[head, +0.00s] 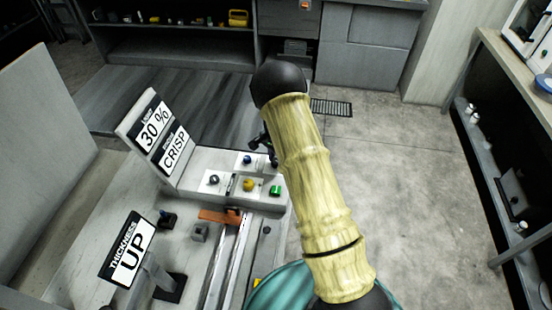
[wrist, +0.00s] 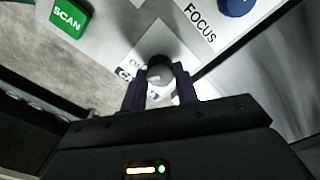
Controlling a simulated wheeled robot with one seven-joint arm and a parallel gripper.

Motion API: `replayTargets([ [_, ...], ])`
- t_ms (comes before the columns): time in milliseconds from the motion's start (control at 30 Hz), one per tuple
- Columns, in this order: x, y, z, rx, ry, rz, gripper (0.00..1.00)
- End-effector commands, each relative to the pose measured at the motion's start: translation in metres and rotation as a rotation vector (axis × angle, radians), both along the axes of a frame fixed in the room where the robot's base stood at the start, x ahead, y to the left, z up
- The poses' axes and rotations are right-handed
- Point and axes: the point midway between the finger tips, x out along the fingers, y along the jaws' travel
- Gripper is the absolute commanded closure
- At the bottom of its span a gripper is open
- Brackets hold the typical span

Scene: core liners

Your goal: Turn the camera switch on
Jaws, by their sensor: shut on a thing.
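My gripper (wrist: 159,82) is shut on a round grey knob (wrist: 160,68) in the wrist view, one dark finger on each side of it. The knob stands on a white panel. Part of a black-and-white label beside it shows behind the fingers, but most of its lettering is hidden, so I cannot read the switch's setting. In the head view my gripper (head: 263,145) is a small dark shape at the back right of the control panel (head: 197,165), largely hidden by my arm. The knob it holds cannot be made out there.
A green SCAN button (wrist: 68,18) and a blue FOCUS knob (wrist: 237,6) are close by in the wrist view. In the head view, a yellow knob (head: 249,185) and a dark knob (head: 214,180) stand on the panel. Signs (head: 160,135) rise at its left. Open floor lies right.

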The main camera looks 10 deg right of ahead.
Motion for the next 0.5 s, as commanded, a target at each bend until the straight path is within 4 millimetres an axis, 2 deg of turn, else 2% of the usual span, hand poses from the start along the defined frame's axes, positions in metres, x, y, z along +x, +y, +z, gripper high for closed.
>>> replayTargets([
  [200,0.0011,0.0006,0.0009,-0.001,-0.003,-0.133,0.93],
  [500,0.0012,0.0002,0.0011,0.0,-0.004,-0.212,0.93],
])
